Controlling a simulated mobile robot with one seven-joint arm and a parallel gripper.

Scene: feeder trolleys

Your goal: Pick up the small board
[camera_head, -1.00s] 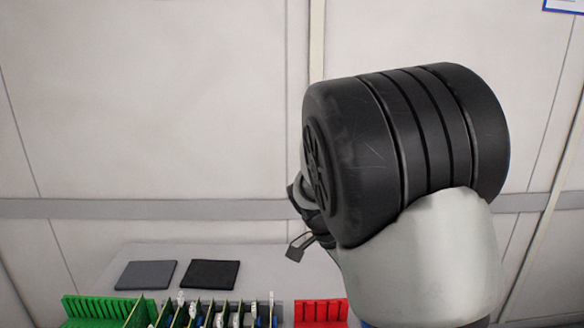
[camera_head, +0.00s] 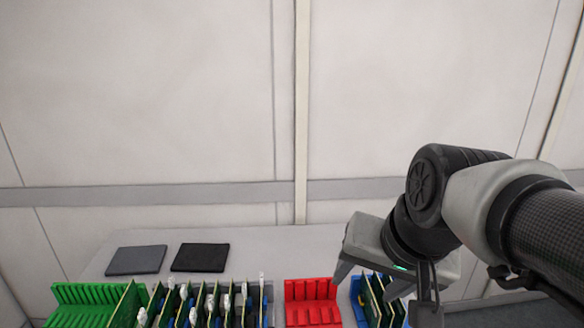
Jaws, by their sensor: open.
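My gripper (camera_head: 374,282) is open and points down at the right of the head view. It is above or just in front of a right-hand group of green boards (camera_head: 375,298) standing upright in a blue holder (camera_head: 358,300). I cannot tell whether its fingers touch any board. The arm and gripper hide part of this group. Several more green boards (camera_head: 180,305) with white and blue parts stand upright in a row left of centre. I cannot tell which board is the small one.
A green slotted rack (camera_head: 85,300) stands at the far left. A red slotted rack (camera_head: 312,300) stands between the two board groups. A grey pad (camera_head: 137,260) and a black pad (camera_head: 201,257) lie on the grey tabletop (camera_head: 270,242) behind. A wall closes the back.

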